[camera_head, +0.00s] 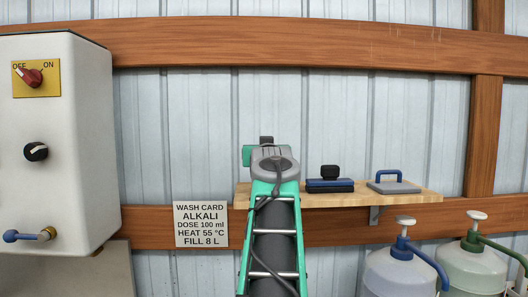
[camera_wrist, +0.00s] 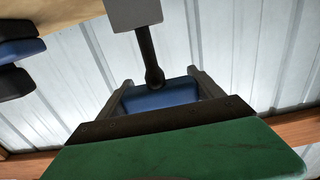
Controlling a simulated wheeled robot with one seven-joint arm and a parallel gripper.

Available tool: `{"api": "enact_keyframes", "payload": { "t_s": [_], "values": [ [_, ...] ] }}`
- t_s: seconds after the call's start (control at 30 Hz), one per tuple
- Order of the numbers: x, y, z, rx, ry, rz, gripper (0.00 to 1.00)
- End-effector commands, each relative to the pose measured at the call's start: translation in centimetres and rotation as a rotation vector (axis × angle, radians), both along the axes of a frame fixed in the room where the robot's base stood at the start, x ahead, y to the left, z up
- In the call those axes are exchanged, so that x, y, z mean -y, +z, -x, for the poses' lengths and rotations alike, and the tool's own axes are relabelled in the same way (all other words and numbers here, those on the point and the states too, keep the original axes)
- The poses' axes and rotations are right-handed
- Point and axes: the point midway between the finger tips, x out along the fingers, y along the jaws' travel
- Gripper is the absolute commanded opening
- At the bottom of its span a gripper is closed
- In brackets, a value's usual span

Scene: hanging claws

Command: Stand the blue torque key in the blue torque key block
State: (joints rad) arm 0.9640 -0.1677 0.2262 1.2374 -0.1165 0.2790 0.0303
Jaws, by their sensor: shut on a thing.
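My gripper (camera_wrist: 165,90) is shut on a blue piece (camera_wrist: 160,95) that sits between its dark fingers in the wrist view. This looks like the handle of the blue torque key. A dark shank (camera_wrist: 148,55) runs from it toward a grey plate (camera_wrist: 130,14) at the top edge; whether they are joined is unclear. In the head view my arm hides the fingers and the key. A low blue-and-black block (camera_head: 330,187) with a black knob stands on the shelf, right of my gripper. It also shows at the left in the wrist view (camera_wrist: 18,50). I cannot tell whether it is the key's block.
The wooden shelf (camera_head: 428,195) also carries a grey slab (camera_head: 394,187) with a blue handle at its right. A white control box (camera_head: 60,140) stands at the left. Pump containers (camera_head: 398,270) stand lower right.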

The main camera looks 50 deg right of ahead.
Motion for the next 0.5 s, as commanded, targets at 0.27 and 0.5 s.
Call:
{"api": "enact_keyframes", "payload": {
  "t_s": [0.27, 0.5],
  "values": [
    [0.0, -0.9, 0.0, 0.001, 0.0, 0.001, 0.03],
    [0.0, -1.5, 0.0, 0.001, 0.0, 0.002, 0.77]
  ]
}}
